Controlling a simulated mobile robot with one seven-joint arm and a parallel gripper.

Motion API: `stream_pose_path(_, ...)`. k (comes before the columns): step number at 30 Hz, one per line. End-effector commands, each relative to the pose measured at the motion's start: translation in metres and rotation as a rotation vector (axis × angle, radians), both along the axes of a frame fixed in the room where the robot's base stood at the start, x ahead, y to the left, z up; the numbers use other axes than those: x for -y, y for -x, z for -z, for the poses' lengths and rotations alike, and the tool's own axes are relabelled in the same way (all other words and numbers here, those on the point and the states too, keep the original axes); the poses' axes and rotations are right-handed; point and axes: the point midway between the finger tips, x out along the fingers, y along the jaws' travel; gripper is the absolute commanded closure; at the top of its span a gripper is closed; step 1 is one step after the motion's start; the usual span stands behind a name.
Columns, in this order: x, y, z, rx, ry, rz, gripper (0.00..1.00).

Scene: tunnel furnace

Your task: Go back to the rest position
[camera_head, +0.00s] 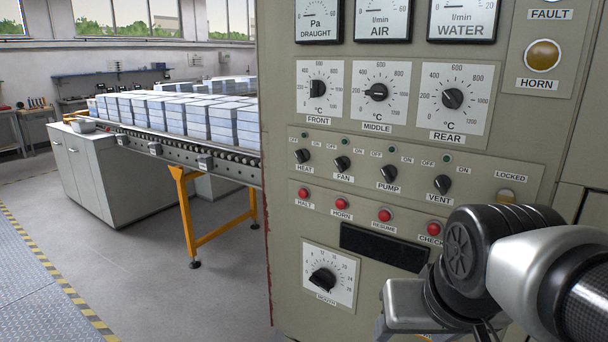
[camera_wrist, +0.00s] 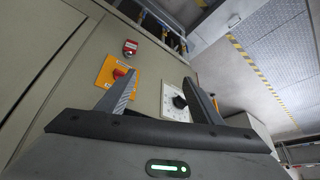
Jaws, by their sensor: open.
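My gripper (camera_wrist: 158,100) is open and empty in the wrist view, with its two fingers spread wide apart. Between and beyond the fingers is the lower part of the grey control panel (camera_wrist: 147,82), with a dial (camera_wrist: 178,102) near the right finger. A red knob on a yellow plate (camera_wrist: 107,74) shows by the left finger. In the head view my arm reaches in from the lower right, in front of the control panel (camera_head: 390,222); its fingertips are out of sight there. I see no contact between the fingers and the panel.
The panel carries gauges, temperature knobs, switches and red buttons (camera_head: 384,215). To its left a roller conveyor (camera_head: 190,150) holds stacks of pale blocks (camera_head: 190,115) on orange legs (camera_head: 187,215). A grey cabinet (camera_head: 95,170) stands beneath it. The floor (camera_head: 170,270) left of the panel is clear.

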Motion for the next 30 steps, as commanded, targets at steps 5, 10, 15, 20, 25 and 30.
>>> stream_pose_path(5,-0.015,0.027,-0.027,0.022,0.025,-0.059,0.40)
stream_pose_path(10,-0.015,0.025,-0.065,0.017,0.023,-0.057,0.40)
stream_pose_path(15,-0.015,0.025,-0.109,0.018,0.022,-0.056,0.40)
stream_pose_path(20,-0.015,0.025,-0.151,0.018,0.022,-0.056,0.40)
stream_pose_path(25,-0.015,0.025,-0.170,0.017,0.022,-0.056,0.40)
stream_pose_path(30,-0.015,0.025,-0.169,0.017,0.022,-0.056,0.40)
